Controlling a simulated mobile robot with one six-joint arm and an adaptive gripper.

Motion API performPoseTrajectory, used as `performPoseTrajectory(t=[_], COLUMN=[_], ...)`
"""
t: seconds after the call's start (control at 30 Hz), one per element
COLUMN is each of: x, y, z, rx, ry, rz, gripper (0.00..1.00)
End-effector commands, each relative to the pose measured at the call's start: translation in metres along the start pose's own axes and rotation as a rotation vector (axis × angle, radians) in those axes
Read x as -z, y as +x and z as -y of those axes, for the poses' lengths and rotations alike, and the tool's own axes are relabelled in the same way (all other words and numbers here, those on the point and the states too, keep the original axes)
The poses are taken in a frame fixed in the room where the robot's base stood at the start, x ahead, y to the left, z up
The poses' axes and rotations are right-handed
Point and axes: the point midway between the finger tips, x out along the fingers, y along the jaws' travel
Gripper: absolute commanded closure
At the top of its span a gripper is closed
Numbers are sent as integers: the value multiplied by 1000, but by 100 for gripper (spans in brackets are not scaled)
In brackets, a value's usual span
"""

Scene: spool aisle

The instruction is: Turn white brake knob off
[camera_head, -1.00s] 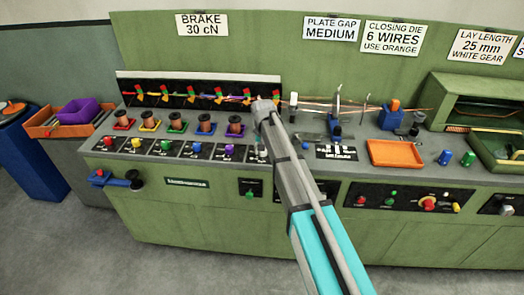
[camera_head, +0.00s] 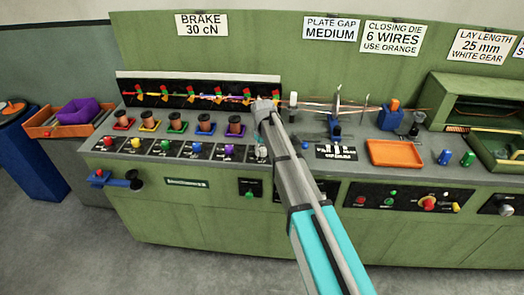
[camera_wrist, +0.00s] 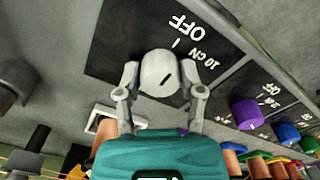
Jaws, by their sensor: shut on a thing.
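The white knob (camera_wrist: 157,68) sits on a black panel between the two fingertips of my gripper (camera_wrist: 160,80) in the wrist view. The fingers touch it from both sides. A short dark line on its face slants. Beside it the panel carries the labels OFF (camera_wrist: 178,26) and 10 CN (camera_wrist: 205,58). I cannot tell clearly which label the line points at. In the head view my gripper (camera_head: 264,140) reaches down to the right end of the knob row, and it mostly hides the white knob.
A purple knob (camera_head: 228,151) and other coloured knobs stand in the row to the left. Copper spools (camera_head: 205,125) stand behind them. A sign (camera_head: 202,25) reads BRAKE 30 cN. An orange tray (camera_head: 396,153) lies on the bench to the right.

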Motion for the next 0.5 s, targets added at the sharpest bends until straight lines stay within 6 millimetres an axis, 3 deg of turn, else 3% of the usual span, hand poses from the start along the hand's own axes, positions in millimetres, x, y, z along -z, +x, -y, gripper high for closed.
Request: performPoseTrajectory(t=[0.17, 0.2, 0.37, 0.5], x=[1, 1, 1, 1], y=[0, 0, 0, 0], z=[0, 0, 0, 0], rx=[-1, -1, -1, 0], ry=[-1, -1, 0, 0], rz=[-3, -3, -2, -1], gripper=[97, 48, 18, 15])
